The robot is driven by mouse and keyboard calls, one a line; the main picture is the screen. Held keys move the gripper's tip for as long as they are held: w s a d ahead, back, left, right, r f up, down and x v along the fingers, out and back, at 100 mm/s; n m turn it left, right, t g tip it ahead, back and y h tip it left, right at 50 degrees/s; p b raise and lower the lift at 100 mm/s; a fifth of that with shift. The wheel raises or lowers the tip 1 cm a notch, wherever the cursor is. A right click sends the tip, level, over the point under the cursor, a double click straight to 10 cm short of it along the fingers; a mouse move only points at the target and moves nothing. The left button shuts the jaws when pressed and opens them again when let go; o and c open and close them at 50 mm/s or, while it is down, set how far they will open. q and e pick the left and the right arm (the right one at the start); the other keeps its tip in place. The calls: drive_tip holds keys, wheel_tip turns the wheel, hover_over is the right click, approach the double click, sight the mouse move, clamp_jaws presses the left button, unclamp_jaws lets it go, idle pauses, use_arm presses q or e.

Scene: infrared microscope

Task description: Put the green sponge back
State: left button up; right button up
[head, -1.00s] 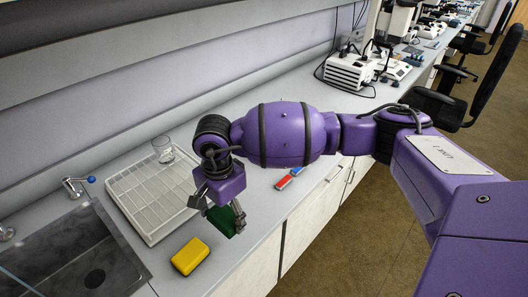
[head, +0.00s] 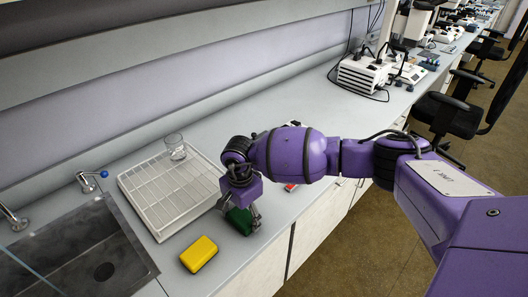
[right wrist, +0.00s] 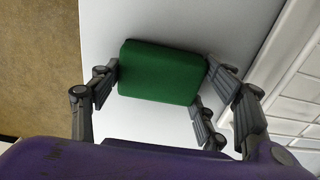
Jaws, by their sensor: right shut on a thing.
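The green sponge (head: 240,220) is between the fingers of my right gripper (head: 242,217), close over the counter near its front edge. In the right wrist view the green sponge (right wrist: 162,72) sits between the fingers of the right gripper (right wrist: 160,85), with pale counter behind it. I cannot tell whether its underside touches the counter. A yellow sponge (head: 199,254) lies on the counter to the left of the green one, in front of the white drying rack (head: 135,187). My left gripper is not in view.
A clear glass (head: 175,147) stands at the back of the rack. A metal sink (head: 70,255) with a tap (head: 88,180) is at the left. A small red item (head: 291,186) shows partly behind my arm. Microscope equipment (head: 365,75) stands farther along the counter.

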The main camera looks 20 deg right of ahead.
sight(243, 215)
drive_tip(key=o, duration=1)
drive_tip(key=shift+w, duration=0.1)
drive_tip(key=shift+r, duration=0.1)
wheel_tip(243, 215, up, 12)
